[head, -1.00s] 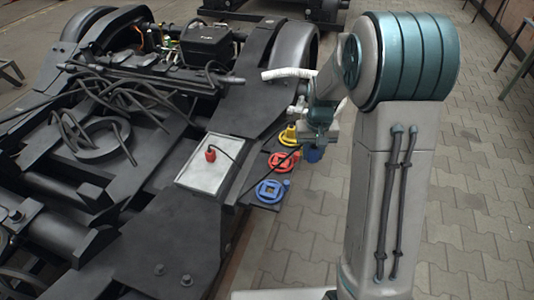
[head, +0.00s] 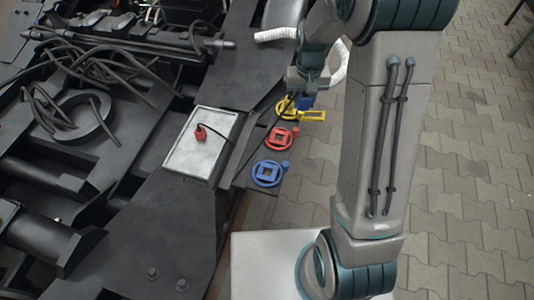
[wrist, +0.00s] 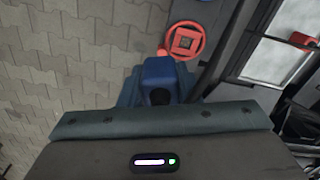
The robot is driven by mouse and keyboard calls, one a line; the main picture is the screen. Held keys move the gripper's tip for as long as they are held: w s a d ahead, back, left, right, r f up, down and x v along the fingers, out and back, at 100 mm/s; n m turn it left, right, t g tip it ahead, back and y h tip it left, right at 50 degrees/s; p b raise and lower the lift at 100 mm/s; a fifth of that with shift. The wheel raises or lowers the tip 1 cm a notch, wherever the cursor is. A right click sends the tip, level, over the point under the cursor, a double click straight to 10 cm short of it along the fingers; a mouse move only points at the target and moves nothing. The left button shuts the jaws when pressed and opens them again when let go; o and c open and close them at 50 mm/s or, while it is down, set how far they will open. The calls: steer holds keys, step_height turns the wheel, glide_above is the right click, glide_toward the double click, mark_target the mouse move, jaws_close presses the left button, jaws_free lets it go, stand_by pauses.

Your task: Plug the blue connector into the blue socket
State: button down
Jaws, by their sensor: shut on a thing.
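The blue connector (head: 306,102) is in my gripper (head: 304,92), held near the yellow socket in the head view. In the wrist view the connector (wrist: 160,72) sticks out beyond my gripper (wrist: 158,96); its front end is hidden. The blue socket (head: 268,173) is a blue ring with a square centre and a small round knob, on the dark ledge beside the bogie. It is nearer the robot than the red socket, and apart from the connector. Only a sliver of blue shows at the wrist view's top edge.
The red socket (head: 281,138) lies between the blue and yellow sockets (head: 316,115). A red connector (head: 201,132) with a black cable stands on a pale plate (head: 180,160). The dark bogie frame (head: 165,230) fills the left. Paving (head: 460,180) is open on the right.

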steer(key=s+a+f+m+b, duration=0.3)
steer(key=s+a+f+b, duration=0.3)
steer(key=s+a+f, duration=0.3)
step_height(320, 180, down, 4)
steer(key=shift+s+a+f+m, duration=0.15)
steer(key=shift+s+a+m, duration=0.25)
steer(key=shift+a, duration=0.7)
steer(key=shift+f+b, duration=2.45)
steer(key=shift+f, duration=0.5)
steer(key=shift+f, duration=0.5)
steer(key=c, duration=1)
jaws_free()
steer(key=shift+o, duration=0.2)
steer(key=shift+r, duration=0.15)
step_height(320, 180, up, 14)
steer(key=p, duration=0.4)
